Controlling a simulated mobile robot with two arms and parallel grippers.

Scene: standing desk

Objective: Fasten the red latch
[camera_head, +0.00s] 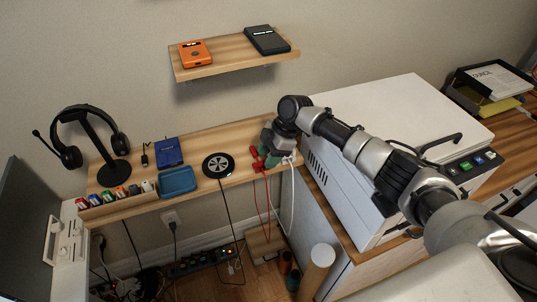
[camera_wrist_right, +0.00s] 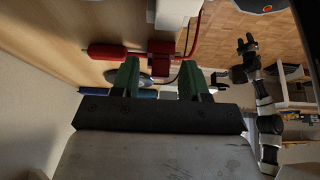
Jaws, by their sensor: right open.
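The red latch (camera_head: 257,158) is at the right end of the wooden shelf, by red and white cables. In the right wrist view its red handle (camera_wrist_right: 105,51) lies to the left on a thin rod, and a red block (camera_wrist_right: 161,66) sits to its right. My right gripper (camera_head: 279,158) is beside the latch. In the right wrist view its green fingers (camera_wrist_right: 158,80) are apart, with the red block between and just beyond the tips; contact is unclear. A dark arm, seemingly my left, ends in a small gripper (camera_wrist_right: 246,44) far off; its jaws are too small to judge.
The wooden shelf (camera_head: 137,208) holds a black disc (camera_head: 218,165), a blue tray (camera_head: 178,180), a blue box (camera_head: 169,151) and headphones (camera_head: 95,140). A large white machine (camera_head: 385,115) stands right of the shelf, under my right arm. Cables hang below the shelf.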

